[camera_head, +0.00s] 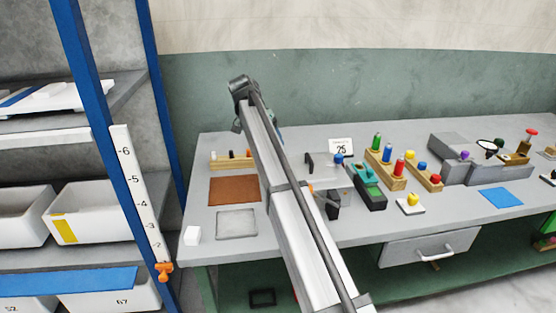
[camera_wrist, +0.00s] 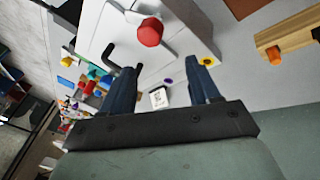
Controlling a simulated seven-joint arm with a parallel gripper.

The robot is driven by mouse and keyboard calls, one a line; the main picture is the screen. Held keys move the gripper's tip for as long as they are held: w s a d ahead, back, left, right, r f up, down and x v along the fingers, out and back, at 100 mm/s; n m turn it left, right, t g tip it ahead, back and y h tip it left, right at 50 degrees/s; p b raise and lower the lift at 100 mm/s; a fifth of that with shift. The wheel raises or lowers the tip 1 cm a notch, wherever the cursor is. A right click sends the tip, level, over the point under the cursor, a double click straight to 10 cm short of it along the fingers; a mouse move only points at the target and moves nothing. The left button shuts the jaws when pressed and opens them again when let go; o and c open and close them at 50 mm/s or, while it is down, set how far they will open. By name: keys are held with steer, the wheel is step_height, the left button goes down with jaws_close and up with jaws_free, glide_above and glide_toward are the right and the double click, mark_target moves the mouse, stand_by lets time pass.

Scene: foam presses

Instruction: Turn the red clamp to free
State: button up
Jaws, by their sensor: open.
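The red clamp shows as a red knob (camera_wrist: 150,32) on a pale lever or plate on top of a light grey box (camera_wrist: 190,25) in the wrist view. A bent black handle (camera_wrist: 120,50) stands beside it. My gripper (camera_wrist: 168,66) is open and empty, its two dark blue fingers apart. The knob lies beyond the fingertips in the picture, not between them. In the head view the grey box (camera_head: 335,172) is partly hidden by my arm, and I cannot make out the red knob or my fingers there.
A number card (camera_head: 341,147) stands behind the box. A green-and-black device (camera_head: 370,195) and wooden peg racks (camera_head: 385,170) are to its right. A brown mat (camera_head: 235,190) and a grey tray (camera_head: 237,223) lie left of my arm. A blue-framed shelf (camera_head: 88,75) stands at the far left.

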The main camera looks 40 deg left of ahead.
steer(key=d+r+n+g+y, duration=0.3)
steer(key=r+n+g, duration=0.1)
steer(key=r+n, duration=0.35)
steer(key=shift+m, duration=0.25)
steer(key=f, duration=1.3)
steer(key=shift+d+f, duration=0.2)
steer(key=shift+f, duration=0.15)
steer(key=c, duration=1)
